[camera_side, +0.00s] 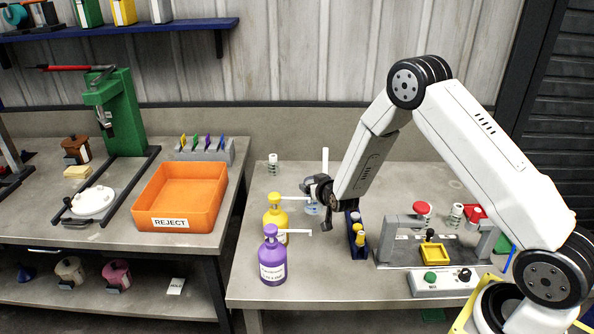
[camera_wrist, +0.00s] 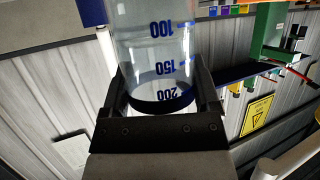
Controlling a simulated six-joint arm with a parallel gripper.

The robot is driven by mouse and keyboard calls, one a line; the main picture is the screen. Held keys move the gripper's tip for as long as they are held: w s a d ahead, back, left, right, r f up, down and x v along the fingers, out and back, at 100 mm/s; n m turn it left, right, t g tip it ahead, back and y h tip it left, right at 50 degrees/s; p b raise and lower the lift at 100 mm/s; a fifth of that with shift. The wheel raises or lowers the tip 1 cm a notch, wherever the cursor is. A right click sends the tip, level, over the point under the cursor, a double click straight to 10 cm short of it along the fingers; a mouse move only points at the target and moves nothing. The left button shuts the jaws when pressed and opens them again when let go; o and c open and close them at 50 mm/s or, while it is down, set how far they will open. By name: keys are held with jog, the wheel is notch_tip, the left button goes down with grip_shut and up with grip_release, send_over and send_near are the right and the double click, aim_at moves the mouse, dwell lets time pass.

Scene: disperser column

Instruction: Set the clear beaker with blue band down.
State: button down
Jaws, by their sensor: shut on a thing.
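The clear beaker (camera_wrist: 152,45) sits between the two dark fingers of my gripper (camera_wrist: 162,88) in the wrist view. It has blue marks reading 100, 150 and 200, and a dark ring shows at its near end. In the side view my gripper (camera_side: 325,200) is over the middle bench, and a small pale bluish part of the beaker (camera_side: 311,209) shows at its left. My gripper is shut on the beaker. The arm hides much of it, and I cannot tell its height above the bench or its tilt.
A yellow pump bottle (camera_side: 275,218) and a purple pump bottle (camera_side: 272,262) stand close left, their spouts pointing toward the gripper. A blue rack (camera_side: 352,233) and a grey fixture (camera_side: 400,252) stand right. Bare bench (camera_side: 325,285) lies in front. An orange REJECT bin (camera_side: 180,197) is on the left bench.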

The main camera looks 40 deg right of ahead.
jog(key=shift+w+d+f, duration=0.15)
jog(key=shift+w+f, duration=0.5)
jog(key=shift+f, duration=0.1)
jog(key=shift+w+f, duration=0.25)
jog(key=shift+f, duration=1.6)
jog(key=shift+f, duration=0.15)
grip_release()
jog(key=shift+r, duration=0.2)
jog(key=v, duration=1.2)
